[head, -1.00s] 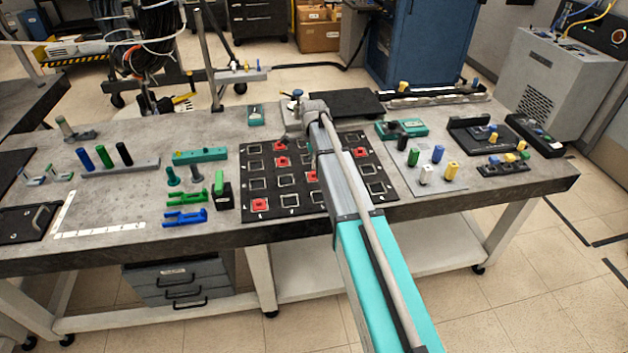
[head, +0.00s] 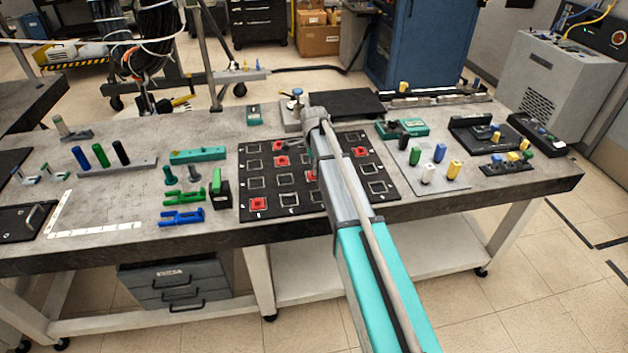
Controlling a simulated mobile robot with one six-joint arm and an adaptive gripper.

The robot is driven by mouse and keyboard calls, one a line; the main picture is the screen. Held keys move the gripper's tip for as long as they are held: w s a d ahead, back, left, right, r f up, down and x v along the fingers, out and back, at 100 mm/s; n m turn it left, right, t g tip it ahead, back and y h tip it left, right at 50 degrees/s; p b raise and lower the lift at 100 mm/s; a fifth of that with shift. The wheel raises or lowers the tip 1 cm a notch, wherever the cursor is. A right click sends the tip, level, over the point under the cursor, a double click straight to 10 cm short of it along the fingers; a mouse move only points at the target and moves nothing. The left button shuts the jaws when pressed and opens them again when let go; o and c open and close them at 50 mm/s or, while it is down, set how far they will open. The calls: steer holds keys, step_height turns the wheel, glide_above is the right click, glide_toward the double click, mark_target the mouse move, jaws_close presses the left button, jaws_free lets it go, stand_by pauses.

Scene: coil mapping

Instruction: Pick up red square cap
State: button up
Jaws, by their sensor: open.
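Several red square caps sit in outlined squares on a black mat: one in the back row (head: 279,146), one just in front of it (head: 281,160), one at the front left (head: 257,204), one right of my arm (head: 360,151) and one partly covered by my arm (head: 311,176). The black mat (head: 243,185) lies mid-table. My gripper (head: 292,128) is at the far end of my arm, over the mat's back edge. It is small and mostly hidden by my wrist; it is open, and no cap shows in it.
A grey block with a blue-topped post (head: 297,100) stands just behind my wrist. Green and blue holders (head: 182,217) stand left of the mat. A grey plate with coloured pegs (head: 408,155) lies right of it. Bare table shows at the left (head: 130,205).

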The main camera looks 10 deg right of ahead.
steer(key=shift+f+b, duration=0.75)
steer(key=shift+f, duration=0.3)
jaws_close()
